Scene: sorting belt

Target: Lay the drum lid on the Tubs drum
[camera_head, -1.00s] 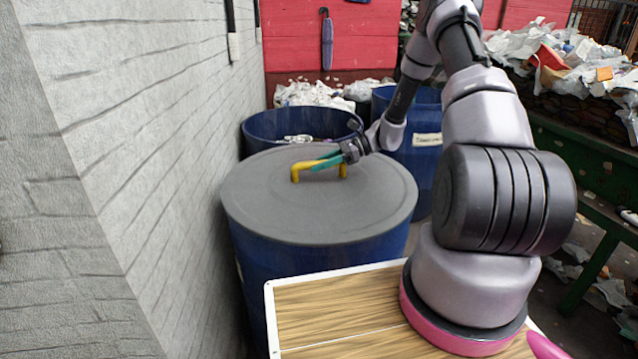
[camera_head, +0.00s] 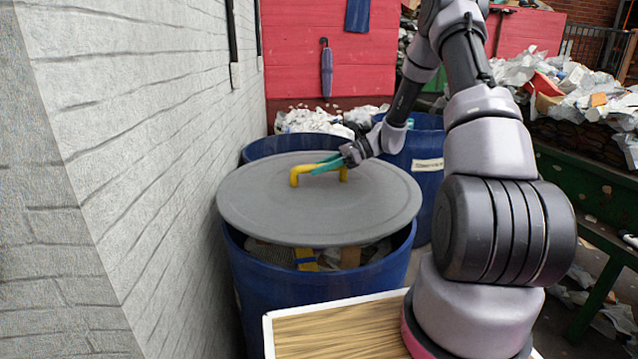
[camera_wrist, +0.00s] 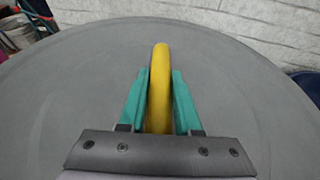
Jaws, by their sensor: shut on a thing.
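The drum lid (camera_head: 320,215) is a wide grey disc with a yellow handle (camera_head: 296,178) in its middle. My gripper (camera_head: 327,166) is shut on that handle; in the wrist view the green fingers (camera_wrist: 160,95) press on both sides of the yellow bar (camera_wrist: 160,65). The lid is held above a blue drum (camera_head: 310,298), apart from its front rim. Mixed contents with yellow, blue and brown pieces show in the gap. The drum's back rim is hidden by the lid. I cannot read a label on this drum.
A second blue drum (camera_head: 285,145) stands behind the lid, and a third with a white label (camera_head: 427,165) stands behind right. A white brick wall (camera_head: 150,150) runs close along the left. A heaped green table (camera_head: 585,175) is at the right.

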